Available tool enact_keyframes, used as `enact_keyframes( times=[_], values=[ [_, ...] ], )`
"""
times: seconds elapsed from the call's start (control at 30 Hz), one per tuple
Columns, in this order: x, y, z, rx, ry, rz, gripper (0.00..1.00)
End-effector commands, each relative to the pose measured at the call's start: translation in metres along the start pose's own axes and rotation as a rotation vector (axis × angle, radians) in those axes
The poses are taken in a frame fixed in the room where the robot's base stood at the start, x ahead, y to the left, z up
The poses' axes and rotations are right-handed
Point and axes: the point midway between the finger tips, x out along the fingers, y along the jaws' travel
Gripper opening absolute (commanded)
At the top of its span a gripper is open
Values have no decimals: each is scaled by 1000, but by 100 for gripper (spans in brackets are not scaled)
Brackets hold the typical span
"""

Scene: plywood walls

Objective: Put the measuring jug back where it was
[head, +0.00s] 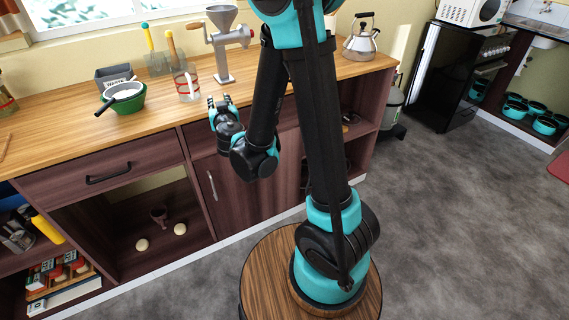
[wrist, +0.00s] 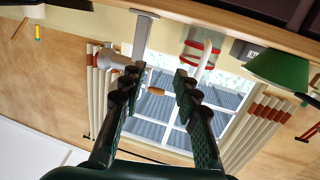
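The measuring jug (head: 187,84), clear with red markings, stands upright on the wooden counter, left of the metal grinder. In the wrist view, which is turned upside down, the jug (wrist: 205,45) shows with red bands and a pale handle beyond the right finger. My gripper (head: 220,103) is at the counter's front edge, in front of and to the right of the jug. In the wrist view my gripper (wrist: 157,78) has its two fingers well apart with nothing held between them. The jug is apart from the fingers.
The metal grinder (head: 223,45) with its wooden-handled crank stands close behind my gripper. A green bowl with a strainer (head: 125,97) and a grey box (head: 114,77) stand left of the jug. A kettle (head: 361,38) is at the right. The counter's front left (head: 60,135) is clear.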

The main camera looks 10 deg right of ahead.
Motion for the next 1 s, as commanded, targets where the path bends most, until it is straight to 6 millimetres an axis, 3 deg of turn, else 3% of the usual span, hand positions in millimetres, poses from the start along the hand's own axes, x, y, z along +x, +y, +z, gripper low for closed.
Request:
enact_keyframes(
  times=[0.03, 0.1, 0.2, 0.3, 0.4, 0.53, 0.7, 0.83, 1.0],
  values=[
    [-6, 34, 2, -2, -45, 72, 31],
    [-18, 81, 12, -10, -135, 172, 31],
    [-47, 138, 35, -21, -294, 287, 31],
    [-86, 179, 64, -23, -475, 356, 31],
    [-131, 203, 94, -15, -665, 369, 31],
    [-191, 208, 130, 12, -890, 305, 31],
    [-247, 189, 157, 51, -1070, 158, 31],
    [-266, 177, 164, 67, -1122, 80, 31],
    [-270, 172, 165, 70, -1135, 54, 31]
  ],
)
